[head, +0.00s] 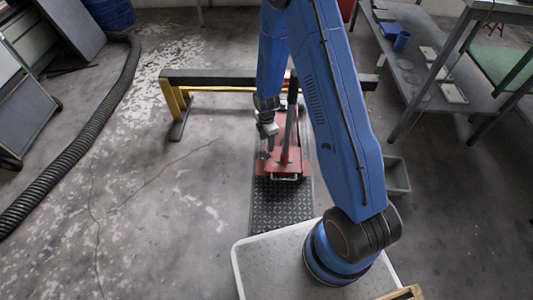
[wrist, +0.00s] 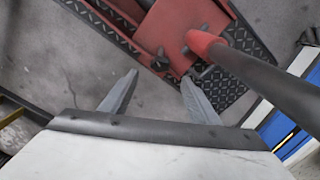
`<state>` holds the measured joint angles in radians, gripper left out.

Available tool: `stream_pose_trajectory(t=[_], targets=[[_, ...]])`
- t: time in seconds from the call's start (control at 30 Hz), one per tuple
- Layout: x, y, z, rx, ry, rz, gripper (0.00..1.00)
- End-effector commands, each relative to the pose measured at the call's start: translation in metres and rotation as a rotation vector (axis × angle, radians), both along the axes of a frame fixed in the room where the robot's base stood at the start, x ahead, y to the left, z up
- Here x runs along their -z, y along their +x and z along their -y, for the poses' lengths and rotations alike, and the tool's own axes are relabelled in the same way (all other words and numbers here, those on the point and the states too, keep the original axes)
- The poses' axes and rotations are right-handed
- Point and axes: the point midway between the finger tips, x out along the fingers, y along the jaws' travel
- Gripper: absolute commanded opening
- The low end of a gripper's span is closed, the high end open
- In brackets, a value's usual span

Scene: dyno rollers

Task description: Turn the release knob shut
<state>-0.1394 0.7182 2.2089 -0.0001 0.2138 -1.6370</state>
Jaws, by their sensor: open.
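A red floor jack (head: 287,166) stands on the dark tread plate (head: 272,205) in the head view. In the wrist view the jack's red body (wrist: 178,32) fills the top, and its dark handle (wrist: 270,72) leaves a red socket towards the right. A small black knob (wrist: 160,63) sits at the body's edge, which I take for the release knob. My gripper (wrist: 160,76) is open, with its two grey fingers apart. The knob appears just beyond and between the fingertips; I cannot tell whether they touch it. In the head view my gripper (head: 268,150) is beside the jack's left side.
A black-topped beam on yellow legs (head: 215,78) crosses behind the jack. A grey bin (head: 397,176) and metal bench (head: 425,75) stand right. A thick black hose (head: 85,125) lies left. Open floor (head: 160,200) lies between the hose and plate.

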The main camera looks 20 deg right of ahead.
Motion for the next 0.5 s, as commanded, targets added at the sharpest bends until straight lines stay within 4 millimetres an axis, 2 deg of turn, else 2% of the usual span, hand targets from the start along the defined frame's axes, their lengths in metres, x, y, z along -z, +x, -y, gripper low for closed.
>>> stream_pose_trajectory(t=[0.5], targets=[[0.074, -0.001, 0.000, 0.000, -0.001, -0.003, 0.56]])
